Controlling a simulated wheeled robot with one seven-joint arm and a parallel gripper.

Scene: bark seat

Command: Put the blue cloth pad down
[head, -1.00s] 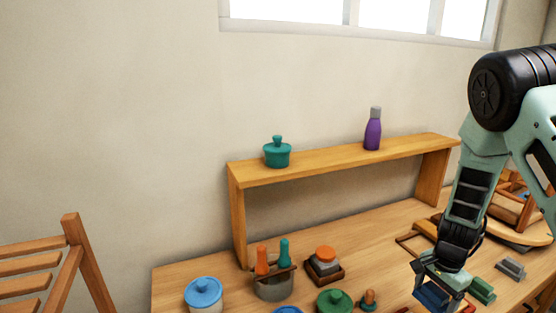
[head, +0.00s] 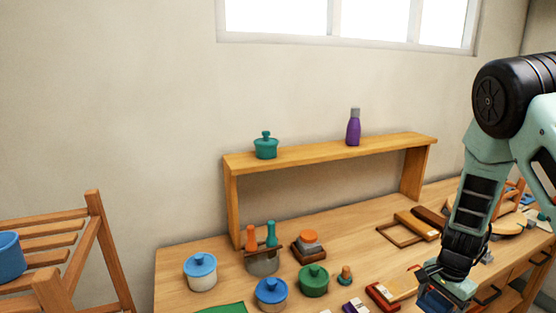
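My gripper (head: 441,292) is at the lower right, over the front edge of the workbench (head: 203,244). A dark blue piece, which looks like the blue cloth pad (head: 432,300), shows between its fingers. The gripper appears shut on it. The lower part of the pad is cut off by the picture's edge, and the fingertips are partly hidden.
Lidded pots in blue (head: 201,271) and green (head: 314,280), a holder (head: 262,262) and a red-edged tray (head: 383,296) stand on the bench. A raised shelf (head: 330,150) bears a teal pot (head: 266,146) and a purple bottle (head: 354,128). A slatted rack (head: 50,257) stands left.

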